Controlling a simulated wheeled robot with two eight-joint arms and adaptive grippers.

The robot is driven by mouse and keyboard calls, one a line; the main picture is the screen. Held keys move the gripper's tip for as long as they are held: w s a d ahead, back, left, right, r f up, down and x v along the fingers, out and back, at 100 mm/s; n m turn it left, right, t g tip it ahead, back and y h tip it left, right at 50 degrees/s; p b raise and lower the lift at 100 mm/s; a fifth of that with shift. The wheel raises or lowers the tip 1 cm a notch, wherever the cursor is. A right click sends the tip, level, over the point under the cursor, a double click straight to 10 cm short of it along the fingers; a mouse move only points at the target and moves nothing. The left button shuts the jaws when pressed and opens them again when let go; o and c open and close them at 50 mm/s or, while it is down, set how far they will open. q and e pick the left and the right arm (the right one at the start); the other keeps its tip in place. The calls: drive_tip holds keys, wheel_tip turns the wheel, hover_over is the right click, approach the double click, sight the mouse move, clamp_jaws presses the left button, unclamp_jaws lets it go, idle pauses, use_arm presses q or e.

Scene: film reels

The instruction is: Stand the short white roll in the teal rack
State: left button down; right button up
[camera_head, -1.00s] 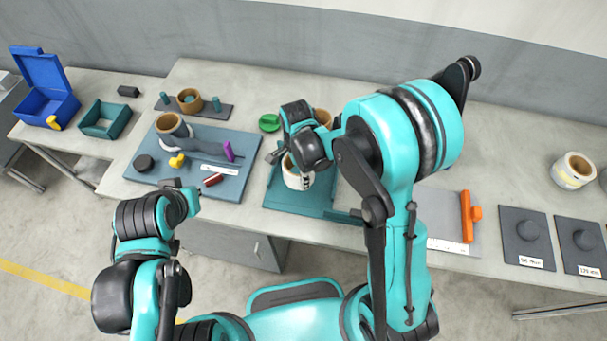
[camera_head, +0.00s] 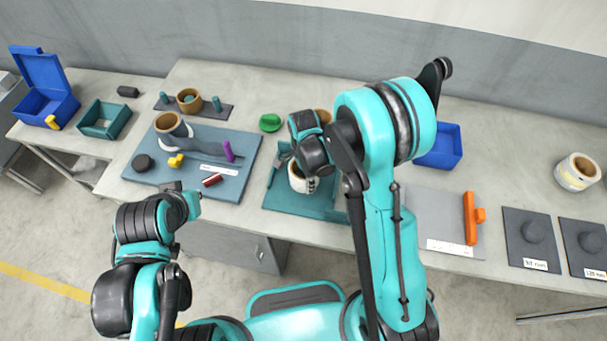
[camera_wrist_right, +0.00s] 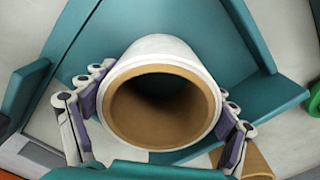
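The short white roll (camera_head: 302,180) has dark marks on its side and a brown core. It is upright over the teal rack (camera_head: 322,206); the head view does not show clearly whether it touches the base. In the right wrist view the roll (camera_wrist_right: 161,50) sits between teal walls of the rack (camera_wrist_right: 225,45). My right gripper (camera_wrist_right: 165,112) has a purple-padded finger against each side of the roll; its fingers are mostly hidden behind the wrist in the head view. My left gripper (camera_head: 183,190) is in front of the blue-grey mat, apart from the roll; its finger opening is unclear.
A brown-rimmed roll (camera_head: 322,116) stands behind the rack, with a green disc (camera_head: 270,122) nearby. A blue-grey mat (camera_head: 235,187) with several items lies left. A blue bin (camera_head: 441,150) and grey board with an orange block (camera_head: 471,218) are right. Another white roll (camera_head: 577,171) stands far right.

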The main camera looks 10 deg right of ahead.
drive_tip(key=shift+o, duration=0.6)
drive_tip(key=shift+r, duration=0.15)
drive_tip(key=shift+r+p, duration=0.3)
drive_tip(key=shift+r, duration=0.05)
wheel_tip(320, 180, up, 11)
drive_tip(key=p, duration=0.3)
drive_tip(key=s+d+r+n+t, duration=0.7)
drive_tip(key=s+r+n, duration=0.6)
drive_tip(key=n, duration=0.2)
drive_tip(key=shift+s+d+r+n, duration=0.25)
drive_tip(key=shift+d+n, duration=0.15)
drive_tip(key=shift+d, duration=0.15)
